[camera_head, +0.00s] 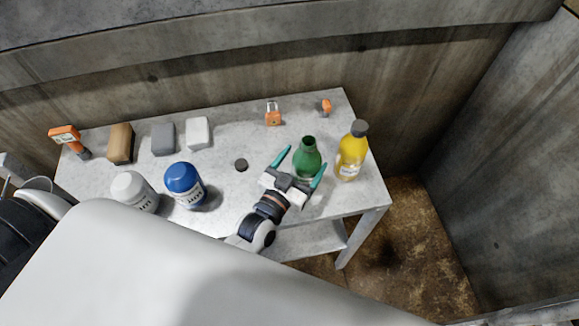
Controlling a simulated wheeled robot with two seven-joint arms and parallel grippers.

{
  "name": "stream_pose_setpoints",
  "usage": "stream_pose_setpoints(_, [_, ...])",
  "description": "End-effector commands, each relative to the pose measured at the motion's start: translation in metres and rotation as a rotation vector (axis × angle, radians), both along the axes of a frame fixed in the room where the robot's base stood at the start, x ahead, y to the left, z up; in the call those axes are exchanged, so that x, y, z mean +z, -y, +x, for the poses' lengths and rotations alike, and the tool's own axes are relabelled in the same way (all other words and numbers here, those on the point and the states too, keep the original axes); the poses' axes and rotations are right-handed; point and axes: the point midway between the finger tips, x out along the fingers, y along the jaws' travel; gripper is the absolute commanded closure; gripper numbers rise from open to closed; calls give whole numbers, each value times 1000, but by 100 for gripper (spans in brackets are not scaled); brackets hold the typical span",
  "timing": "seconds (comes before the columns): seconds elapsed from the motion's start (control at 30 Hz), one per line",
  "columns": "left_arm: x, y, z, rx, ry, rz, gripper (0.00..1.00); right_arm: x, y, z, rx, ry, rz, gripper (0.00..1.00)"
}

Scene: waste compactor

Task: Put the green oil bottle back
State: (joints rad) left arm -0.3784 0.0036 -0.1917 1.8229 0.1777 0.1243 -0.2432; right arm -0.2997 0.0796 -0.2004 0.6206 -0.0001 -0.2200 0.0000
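The green oil bottle (307,161) stands upright on the right part of the grey table, with its mouth open and no cap on it. My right gripper (300,168) reaches in from the lower middle. It is open, with one teal finger to the left of the bottle and the other at its lower right. The bottle is at or just beyond the gap between the fingers; I cannot tell whether they touch it. A small dark round cap (241,165) lies on the table to the left. Parts of my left arm show at the left edge, but its gripper is not in view.
A yellow bottle (351,155) with a dark cap stands close to the right of the green bottle. A blue container (184,185) and a white one (133,190) stand at the front left. Blocks, an orange device (66,137) and a padlock (273,115) line the back.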

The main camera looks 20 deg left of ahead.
Motion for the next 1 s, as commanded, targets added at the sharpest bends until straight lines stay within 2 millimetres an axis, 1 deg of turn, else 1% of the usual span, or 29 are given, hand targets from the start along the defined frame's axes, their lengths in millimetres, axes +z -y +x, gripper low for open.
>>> stream_pose_setpoints(0.03, [-3, -1, -9, 0, -6, 2, 18, -2, 1, 0, 0, 0, -1, 15])
stream_pose_setpoints(0.17, [-4, -6, -36, -1, -7, 2, 18, -6, 2, 0, 1, -1, -2, 15])
stream_pose_setpoints(0.3, [-4, -10, -67, -1, -7, 3, 18, -10, 2, 0, 1, -1, -2, 15])
stream_pose_setpoints(0.4, [-3, -13, -85, -1, -6, 2, 18, -13, 2, 0, 0, -1, -2, 15])
stream_pose_setpoints(0.5, [-3, -16, -99, -1, -5, 2, 18, -14, 2, 0, 0, -1, -2, 15])
stream_pose_setpoints(0.6, [-2, -17, -108, -1, -4, 1, 18, -15, 2, 0, 0, -1, -2, 15])
stream_pose_setpoints(0.7, [-1, -18, -112, -1, -3, 0, 18, -15, 2, 0, 0, -1, -2, 15])
stream_pose_setpoints(1.0, [-1, -18, -112, 0, -2, 0, 18, -15, 2, 0, 0, -1, -2, 15])
